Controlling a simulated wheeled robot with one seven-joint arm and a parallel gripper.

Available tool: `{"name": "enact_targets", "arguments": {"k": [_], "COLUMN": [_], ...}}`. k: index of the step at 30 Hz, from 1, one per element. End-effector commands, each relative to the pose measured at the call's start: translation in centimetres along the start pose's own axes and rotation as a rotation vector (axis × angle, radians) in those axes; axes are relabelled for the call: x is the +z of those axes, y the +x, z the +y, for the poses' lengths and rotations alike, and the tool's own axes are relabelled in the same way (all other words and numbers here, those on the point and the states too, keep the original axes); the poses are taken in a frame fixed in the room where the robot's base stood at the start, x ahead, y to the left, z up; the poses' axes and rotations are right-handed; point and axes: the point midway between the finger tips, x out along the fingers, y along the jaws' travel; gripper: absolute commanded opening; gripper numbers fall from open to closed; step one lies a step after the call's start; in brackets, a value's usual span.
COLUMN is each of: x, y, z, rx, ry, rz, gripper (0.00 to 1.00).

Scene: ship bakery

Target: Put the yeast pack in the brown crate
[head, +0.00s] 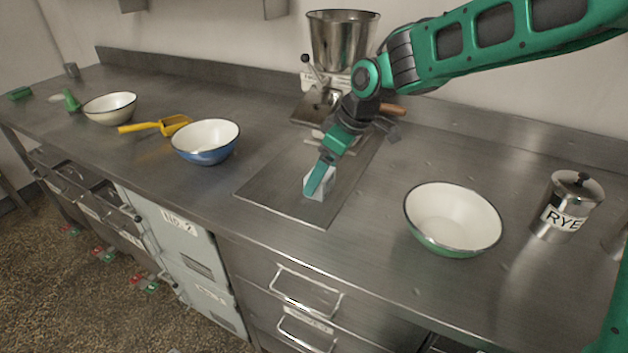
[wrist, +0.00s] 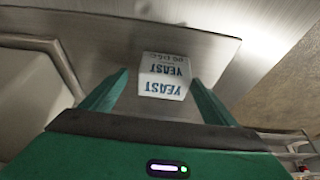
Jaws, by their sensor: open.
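The yeast pack (head: 325,186) is a small white block on the flat grey metal plate on the counter. In the wrist view the yeast pack (wrist: 164,77) shows blue YEAST lettering and lies between and just beyond my two fingertips. My gripper (head: 318,180) is over the pack and partly hides it in the head view. The fingers (wrist: 158,85) are apart, with a gap on each side of the pack. No brown crate shows in either view.
A green-white bowl (head: 452,220) and a RYE canister (head: 566,206) stand to the right. A blue bowl (head: 206,142), a yellow scoop (head: 158,126) and a cream bowl (head: 110,108) are left. A metal grinder (head: 340,50) stands behind. Drawer handles (head: 308,290) jut out below the counter edge.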

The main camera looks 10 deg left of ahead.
Motion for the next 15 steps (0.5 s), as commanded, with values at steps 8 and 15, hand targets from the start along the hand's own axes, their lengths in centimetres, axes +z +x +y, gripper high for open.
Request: {"name": "enact_targets", "arguments": {"k": [8, 15], "x": [0.0, 0.0], "y": [1.9, 1.9], "z": [0.0, 0.0], "rx": [0.001, 0.001], "ry": [-0.001, -0.001], "rz": [0.001, 0.001], "gripper": [0.8, 0.47]}}
